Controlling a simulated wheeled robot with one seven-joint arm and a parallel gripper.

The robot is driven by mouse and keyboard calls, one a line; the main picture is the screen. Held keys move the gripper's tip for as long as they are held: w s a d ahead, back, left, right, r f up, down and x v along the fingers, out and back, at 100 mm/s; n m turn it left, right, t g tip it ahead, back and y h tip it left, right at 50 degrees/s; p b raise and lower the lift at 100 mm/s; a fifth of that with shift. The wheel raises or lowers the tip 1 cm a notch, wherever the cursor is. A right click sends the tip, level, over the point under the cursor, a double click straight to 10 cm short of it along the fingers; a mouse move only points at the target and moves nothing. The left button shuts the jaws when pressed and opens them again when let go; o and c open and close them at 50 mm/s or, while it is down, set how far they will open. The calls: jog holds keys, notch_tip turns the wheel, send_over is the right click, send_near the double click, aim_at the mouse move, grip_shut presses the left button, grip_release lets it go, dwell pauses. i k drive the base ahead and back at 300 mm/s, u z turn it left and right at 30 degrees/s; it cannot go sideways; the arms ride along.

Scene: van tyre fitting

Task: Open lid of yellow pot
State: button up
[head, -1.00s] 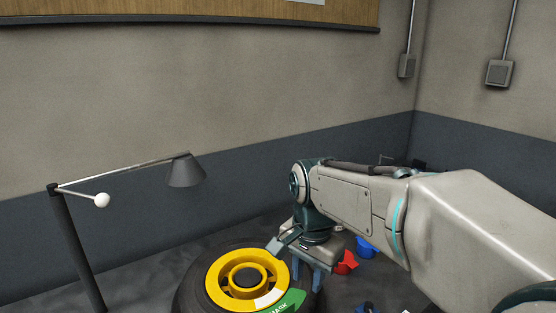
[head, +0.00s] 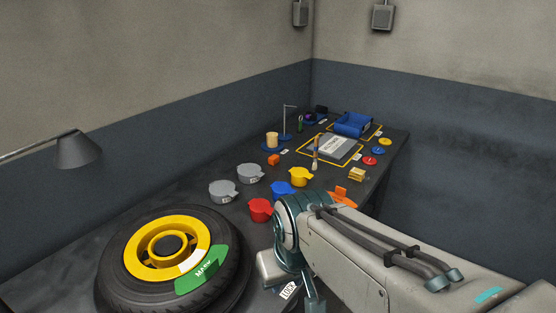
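The yellow pot (head: 300,177) stands on the dark bench, just beyond the blue and red pots. A small tab sticks out from its right side. Its top looks covered, but it is too small to tell the lid clearly. My gripper (head: 312,302) is at the bottom of the head view, in front of the bench items and well short of the yellow pot. It points down, and its fingertips are partly cut off by the frame's edge. I see nothing held, and the finger gap cannot be judged.
The blue pot (head: 282,190), red pot (head: 260,210) and two grey pots (head: 222,190) stand near the yellow one. A tyre with a yellow rim (head: 150,245) lies at lower left. An orange item (head: 343,198) lies right of the pots. A blue bin (head: 353,124) stands farther back.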

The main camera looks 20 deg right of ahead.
aim_at(298, 172)
jog(key=z, duration=0.55)
jog(key=k, duration=0.65)
jog(key=z, duration=1.05)
jog(key=i, duration=1.4)
jog(key=u, duration=0.75)
jog(key=i, duration=0.25)
jog(key=u, duration=0.25)
